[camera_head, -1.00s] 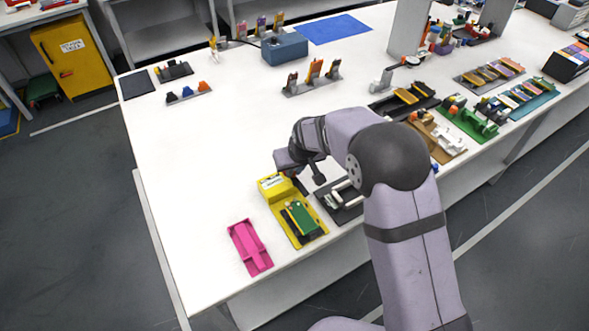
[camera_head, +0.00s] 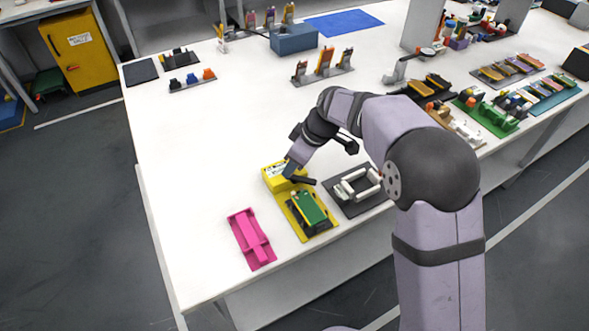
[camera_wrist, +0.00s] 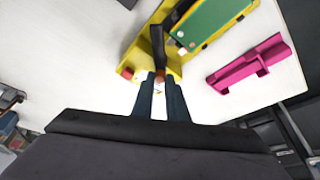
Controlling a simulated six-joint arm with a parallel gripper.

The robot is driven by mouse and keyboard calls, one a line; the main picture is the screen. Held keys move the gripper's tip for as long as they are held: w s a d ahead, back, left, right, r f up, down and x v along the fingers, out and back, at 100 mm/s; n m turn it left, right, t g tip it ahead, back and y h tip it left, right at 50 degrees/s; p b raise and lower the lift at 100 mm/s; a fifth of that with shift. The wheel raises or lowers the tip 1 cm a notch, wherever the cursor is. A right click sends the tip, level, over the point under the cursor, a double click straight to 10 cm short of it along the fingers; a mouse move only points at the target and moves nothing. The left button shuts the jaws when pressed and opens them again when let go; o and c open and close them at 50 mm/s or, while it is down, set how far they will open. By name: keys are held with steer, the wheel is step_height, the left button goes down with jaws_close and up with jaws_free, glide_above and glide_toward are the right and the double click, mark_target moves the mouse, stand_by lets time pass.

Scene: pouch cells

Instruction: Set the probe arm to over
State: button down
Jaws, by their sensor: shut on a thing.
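The yellow test fixture (camera_head: 277,182) stands near the table's front edge, with a white label on its raised rear block. A green cell (camera_head: 309,206) lies on its front part; the cell also shows in the wrist view (camera_wrist: 208,22). The black probe arm (camera_wrist: 158,45) juts from the fixture, with a brownish tip between my fingers. In the head view the probe arm (camera_head: 302,180) looks low and roughly level beside the block, pointing right. My gripper (camera_wrist: 160,84) is shut on the probe arm's tip, which the fingers partly hide. It also shows in the head view (camera_head: 289,172).
A pink tray (camera_head: 250,238) lies left of the fixture. A dark plate with a white frame (camera_head: 358,186) lies close on its right. Several other fixtures fill the table's right side. The table's left middle is clear.

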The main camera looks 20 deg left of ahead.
steer(key=s+n+b, duration=0.1)
steer(key=n, duration=0.1)
steer(key=n+g, duration=0.1)
steer(key=shift+s+d+f+n+b, duration=0.1)
steer(key=shift+s+d+n+b, duration=0.05)
steer(key=shift+s+n+b, duration=0.25)
steer(key=s+n+g, duration=0.1)
steer(key=n, duration=0.1)
steer(key=s+d+n+g, duration=0.1)
steer(key=n, duration=0.1)
steer(key=shift+d+n, duration=0.1)
steer(key=shift+n, duration=0.2)
steer(key=n, duration=0.1)
steer(key=s+d+n+g+h, duration=0.1)
steer(key=n, duration=0.1)
steer(key=d+n+p, duration=0.1)
steer(key=shift+s+r+g+h, duration=0.15)
steer(key=shift+r+g+h, duration=0.05)
steer(key=shift+g+h, duration=0.1)
steer(key=n, duration=0.1)
steer(key=d+n+p, duration=0.1)
steer(key=shift+s+n+h, duration=0.15)
steer(key=shift+n+h, duration=0.25)
steer(key=shift+d+n+g+h+p, duration=0.3)
steer(key=shift+d+n+h+p, duration=0.3)
steer(key=shift+n, duration=0.7)
steer(key=shift+f, duration=0.1)
steer(key=c, duration=1.7)
jaws_free()
